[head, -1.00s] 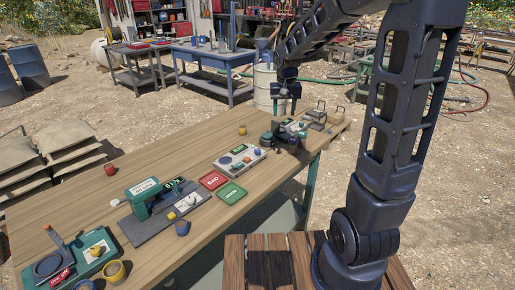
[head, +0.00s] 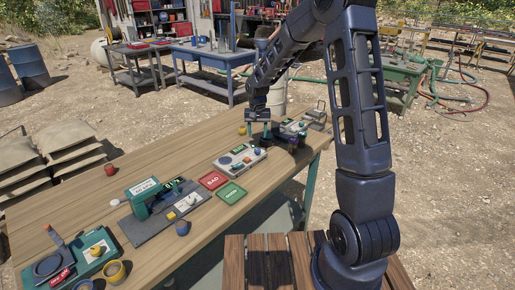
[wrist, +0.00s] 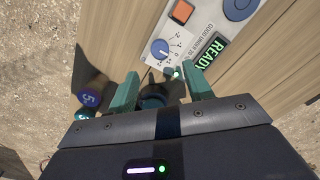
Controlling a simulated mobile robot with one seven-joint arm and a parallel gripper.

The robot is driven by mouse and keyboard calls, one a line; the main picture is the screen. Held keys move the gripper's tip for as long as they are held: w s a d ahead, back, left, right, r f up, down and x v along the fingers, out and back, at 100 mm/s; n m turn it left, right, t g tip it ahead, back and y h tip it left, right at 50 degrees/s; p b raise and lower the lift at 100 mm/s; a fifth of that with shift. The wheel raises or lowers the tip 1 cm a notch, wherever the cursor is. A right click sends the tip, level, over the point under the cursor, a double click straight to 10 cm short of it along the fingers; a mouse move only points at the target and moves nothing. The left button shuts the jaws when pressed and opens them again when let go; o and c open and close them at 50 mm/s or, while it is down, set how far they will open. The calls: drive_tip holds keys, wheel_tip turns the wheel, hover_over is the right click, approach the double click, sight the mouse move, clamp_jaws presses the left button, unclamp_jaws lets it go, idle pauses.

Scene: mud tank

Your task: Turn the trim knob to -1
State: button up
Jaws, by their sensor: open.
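The trim knob (wrist: 161,49) is a small blue dial on a white panel (wrist: 205,22), with a numbered scale around it. It has a white pointer mark, but I cannot read the exact number it points at. In the head view the white panel (head: 254,168) lies on the long wooden table, and the knob is too small to read. My gripper (wrist: 161,88) is open, its two green fingers spread below the knob in the wrist view and apart from it. In the head view my gripper (head: 259,132) hangs just behind the panel.
The panel also carries an orange button (wrist: 182,11), a large blue round part (wrist: 240,6) and a green READY display (wrist: 208,49). A blue piece marked 5 (wrist: 88,98) lies left of my fingers.

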sight(258, 149)
wheel_tip(258, 149, down, 8)
drive_tip(key=shift+f, duration=0.2)
idle(0.3)
drive_tip(key=c, duration=1)
